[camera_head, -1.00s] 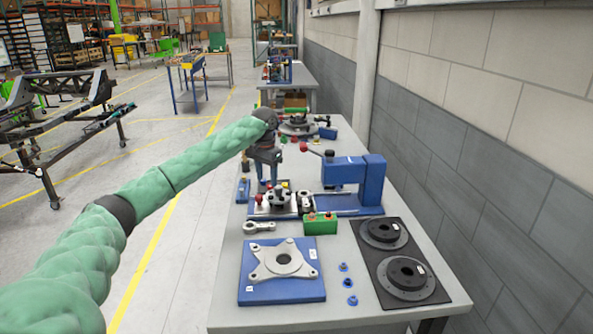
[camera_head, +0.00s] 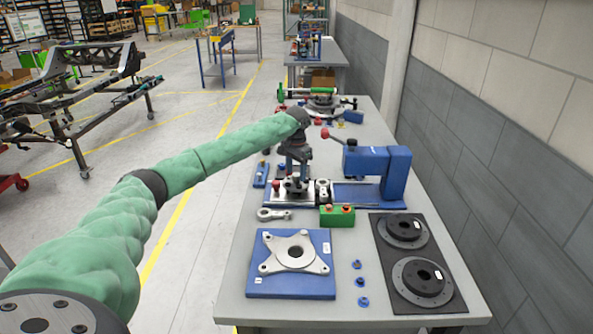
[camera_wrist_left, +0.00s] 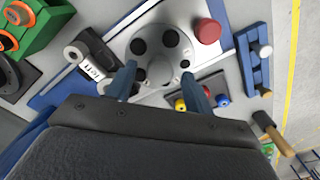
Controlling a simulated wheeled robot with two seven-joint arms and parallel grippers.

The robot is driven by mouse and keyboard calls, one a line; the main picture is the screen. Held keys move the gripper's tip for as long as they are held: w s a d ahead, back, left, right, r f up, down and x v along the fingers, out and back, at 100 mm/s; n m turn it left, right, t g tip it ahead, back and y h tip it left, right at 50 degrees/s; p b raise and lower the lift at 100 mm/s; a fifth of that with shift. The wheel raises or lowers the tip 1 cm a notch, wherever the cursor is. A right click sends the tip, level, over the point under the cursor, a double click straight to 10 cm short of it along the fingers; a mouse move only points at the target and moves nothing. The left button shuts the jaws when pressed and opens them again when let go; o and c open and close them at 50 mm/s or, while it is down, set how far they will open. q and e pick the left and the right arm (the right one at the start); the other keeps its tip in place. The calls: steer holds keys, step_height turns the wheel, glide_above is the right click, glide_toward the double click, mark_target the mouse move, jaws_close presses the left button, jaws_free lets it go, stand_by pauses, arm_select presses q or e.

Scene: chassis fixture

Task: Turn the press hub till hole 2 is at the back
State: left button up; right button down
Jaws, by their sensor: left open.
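The press hub (camera_head: 294,187) is a grey round part with dark holes, on the plate of the blue press (camera_head: 397,172). In the left wrist view the hub (camera_wrist_left: 160,42) shows several dark holes around its face; I cannot read any hole numbers. My left gripper (camera_head: 293,176) points down over the hub in the head view and partly hides it. In the left wrist view its two fingers (camera_wrist_left: 157,78) are apart, at the near part of the hub, with nothing clearly gripped between them. Whether they touch the hub I cannot tell. My right gripper is not in view.
A red knob (camera_wrist_left: 207,31) stands close beside the hub. A green block (camera_head: 337,216) and a grey link (camera_head: 273,214) lie in front of the press. A blue fixture plate (camera_head: 312,285) and a black mat (camera_head: 381,243) with two dark discs lie nearer.

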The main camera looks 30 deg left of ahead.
arm_select(q)
steer(key=shift+f, duration=0.45)
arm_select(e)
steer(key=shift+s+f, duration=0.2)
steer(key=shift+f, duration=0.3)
arm_select(q)
steer(key=c, duration=1)
steer(key=shift+o, duration=0.2)
